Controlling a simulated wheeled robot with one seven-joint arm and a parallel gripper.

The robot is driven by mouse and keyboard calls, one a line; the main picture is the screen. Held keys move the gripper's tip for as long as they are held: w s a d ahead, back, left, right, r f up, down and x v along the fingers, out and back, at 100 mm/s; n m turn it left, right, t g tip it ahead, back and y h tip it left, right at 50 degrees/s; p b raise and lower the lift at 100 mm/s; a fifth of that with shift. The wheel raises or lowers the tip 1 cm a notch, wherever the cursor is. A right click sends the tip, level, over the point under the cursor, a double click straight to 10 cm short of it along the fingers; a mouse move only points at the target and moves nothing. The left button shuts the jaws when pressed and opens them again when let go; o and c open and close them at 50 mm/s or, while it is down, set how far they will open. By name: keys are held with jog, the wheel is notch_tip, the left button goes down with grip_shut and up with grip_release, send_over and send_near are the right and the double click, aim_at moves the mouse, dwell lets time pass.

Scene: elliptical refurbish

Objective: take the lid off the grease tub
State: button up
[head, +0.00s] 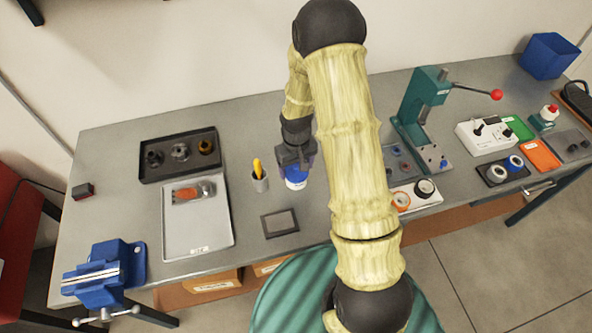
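A small blue and white tub (296,183), which looks like the grease tub, stands on the grey workbench near its middle. My gripper (296,167) points down right over the tub, its fingers at the tub's top. The fingers and my arm hide the upper part of the tub, so I cannot make out the lid's edge. I cannot tell whether the fingers are open around it or shut on it.
A grey cup (260,183) with a yellow-handled tool stands close left of the tub. A small dark-framed tray (280,223) lies in front. A black parts tray (148,174), metal tray (190,240) and blue vise (98,272) are left. A green press (423,105) stands right.

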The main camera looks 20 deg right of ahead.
aim_at(296, 166)
jog(key=shift+r, duration=0.15)
notch_tip(296, 166, up, 10)
jog(key=shift+f+b, duration=0.1)
jog(key=shift+b, duration=0.95)
jog(key=shift+f, duration=0.1)
